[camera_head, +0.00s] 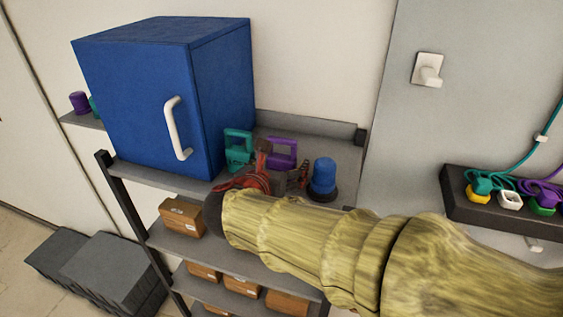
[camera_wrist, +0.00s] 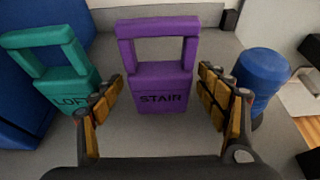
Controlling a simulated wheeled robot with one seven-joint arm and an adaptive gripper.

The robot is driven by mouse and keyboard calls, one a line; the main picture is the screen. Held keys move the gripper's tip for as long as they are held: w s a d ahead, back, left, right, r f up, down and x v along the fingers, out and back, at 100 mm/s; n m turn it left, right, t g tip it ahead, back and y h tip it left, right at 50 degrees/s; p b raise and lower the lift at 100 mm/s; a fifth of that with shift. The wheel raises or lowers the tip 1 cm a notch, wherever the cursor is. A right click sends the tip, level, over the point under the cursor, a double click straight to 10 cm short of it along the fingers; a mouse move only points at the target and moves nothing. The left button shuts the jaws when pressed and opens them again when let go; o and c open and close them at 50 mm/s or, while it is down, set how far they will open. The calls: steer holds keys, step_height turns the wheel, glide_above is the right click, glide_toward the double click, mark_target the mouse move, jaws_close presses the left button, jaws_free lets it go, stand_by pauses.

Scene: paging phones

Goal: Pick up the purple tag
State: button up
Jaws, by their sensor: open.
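The purple tag (camera_wrist: 160,86) is a block with an open loop handle and the word STAIR on its front. It stands upright on the grey shelf and is centred in the wrist view. My gripper (camera_wrist: 160,97) is open, with one finger to each side of the tag's lower body; I cannot tell whether they touch it. In the head view the purple tag (camera_head: 284,150) stands behind my gripper (camera_head: 277,178), which hides its lower part.
A teal tag (camera_wrist: 58,62) marked LOFT stands close on the left. A blue knob-like object (camera_wrist: 262,76) is on the right. A blue cabinet (camera_head: 150,100) with a white handle fills the shelf's left. A power strip (camera_head: 459,213) with coloured plugs is at far right.

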steer(key=shift+w+f, duration=0.1)
steer(key=shift+w, duration=0.05)
steer(key=shift+c, duration=1.2)
steer(key=c, duration=1.1)
